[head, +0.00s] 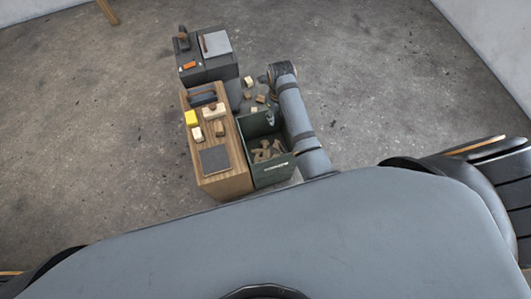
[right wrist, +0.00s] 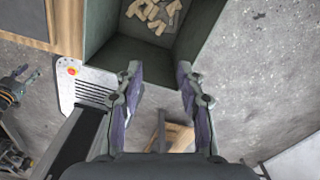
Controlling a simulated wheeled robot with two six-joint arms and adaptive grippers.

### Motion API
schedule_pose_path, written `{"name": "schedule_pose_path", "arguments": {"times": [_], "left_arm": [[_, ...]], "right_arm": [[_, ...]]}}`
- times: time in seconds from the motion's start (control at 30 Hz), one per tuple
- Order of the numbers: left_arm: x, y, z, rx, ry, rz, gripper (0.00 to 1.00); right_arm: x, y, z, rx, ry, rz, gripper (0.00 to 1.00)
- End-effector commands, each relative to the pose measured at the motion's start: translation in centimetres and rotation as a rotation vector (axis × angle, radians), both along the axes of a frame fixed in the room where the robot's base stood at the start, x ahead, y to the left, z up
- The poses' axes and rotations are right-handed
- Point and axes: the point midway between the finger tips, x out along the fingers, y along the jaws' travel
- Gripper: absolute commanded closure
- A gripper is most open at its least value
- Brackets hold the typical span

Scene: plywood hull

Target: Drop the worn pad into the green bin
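The green bin (head: 273,174) stands to the right of the wooden bench, with several pale and brown blocks inside. It also shows at the top of the right wrist view (right wrist: 132,55). My right gripper (right wrist: 160,75) is open, with nothing between its fingers. In the head view it (head: 270,118) is over the far part of the bin. I cannot tell whether one of the blocks in the bin (right wrist: 153,14) is the worn pad. A dark jointed shape at the left edge of the right wrist view may be my left gripper; its fingers are unclear.
The wooden bench (head: 236,180) holds a dark grey square (head: 215,160), a yellow block (head: 191,118), pale blocks and a dark tool. Dark boxes (head: 222,66) stand behind it. Several blocks (head: 260,99) lie on the floor behind the bin. The surrounding concrete floor is mostly clear.

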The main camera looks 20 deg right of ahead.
Motion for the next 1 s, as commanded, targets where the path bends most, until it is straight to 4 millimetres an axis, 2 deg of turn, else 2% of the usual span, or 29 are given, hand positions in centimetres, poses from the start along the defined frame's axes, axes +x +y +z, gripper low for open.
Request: {"name": "schedule_pose_path", "arguments": {"times": [0.1, 0.23, 0.9, 1.0], "left_arm": [[0.0, 0.0, 0.0, 0.000, 0.000, 0.000, 0.60], [0.0, 0.0, 0.0, 0.000, 0.000, 0.000, 0.60], [0.1, -0.1, 0.0, -0.001, 0.000, 0.000, 0.60], [0.1, -0.1, 0.0, -0.001, 0.000, 0.000, 0.60]], "right_arm": [[0.1, 0.1, 1.9, 0.002, -0.002, 0.000, 0.61], [0.0, 0.0, 2.8, 0.000, 0.000, 0.000, 0.61], [0.0, 0.0, 2.9, 0.000, 0.001, 0.000, 0.61], [-0.3, -0.3, 2.8, -0.003, -0.004, 0.045, 0.61]]}}
